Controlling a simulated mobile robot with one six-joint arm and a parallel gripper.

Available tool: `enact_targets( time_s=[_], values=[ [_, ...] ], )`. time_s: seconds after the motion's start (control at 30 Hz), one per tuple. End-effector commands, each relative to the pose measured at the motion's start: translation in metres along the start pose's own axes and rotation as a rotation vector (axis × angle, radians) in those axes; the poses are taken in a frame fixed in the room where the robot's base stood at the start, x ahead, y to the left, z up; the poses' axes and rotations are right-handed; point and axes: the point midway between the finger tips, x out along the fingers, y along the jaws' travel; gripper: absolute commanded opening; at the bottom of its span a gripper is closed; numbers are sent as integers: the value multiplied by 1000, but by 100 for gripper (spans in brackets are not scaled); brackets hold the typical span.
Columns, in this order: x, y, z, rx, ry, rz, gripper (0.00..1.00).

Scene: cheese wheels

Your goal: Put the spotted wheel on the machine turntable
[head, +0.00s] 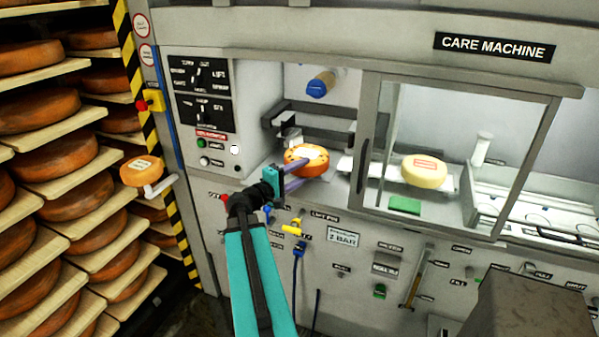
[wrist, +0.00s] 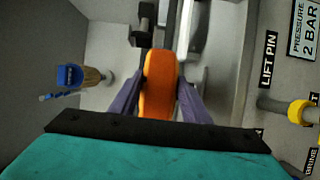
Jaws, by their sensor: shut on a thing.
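The spotted wheel (head: 307,167) is orange with dark spots and a pale patch on its top. It is inside the left opening of the care machine (head: 252,80), slightly tilted in the head view. My gripper (head: 292,179) reaches in from the front and is shut on the wheel. In the wrist view, the orange wheel (wrist: 160,88) is edge-on between the two purple fingers of my gripper (wrist: 158,100). I cannot make out the turntable's surface, nor tell whether the wheel touches anything below it.
A pale wheel with a red label (head: 424,172) sits behind the glass sliding door (head: 365,135) on the right. Dark bars (head: 315,119) cross the opening behind the spotted wheel. A blue-ended cylinder (head: 321,84) sticks out above. Shelves of cheese wheels (head: 40,105) stand left.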

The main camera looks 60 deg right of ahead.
Motion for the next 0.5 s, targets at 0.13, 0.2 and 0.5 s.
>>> enact_targets(
  time_s=[0.13,0.2,0.5],
  values=[
    [8,4,-4,0,1,6,0],
    [12,4,-6,-1,1,6,0],
    [27,4,-12,-1,0,6,0]
  ],
)
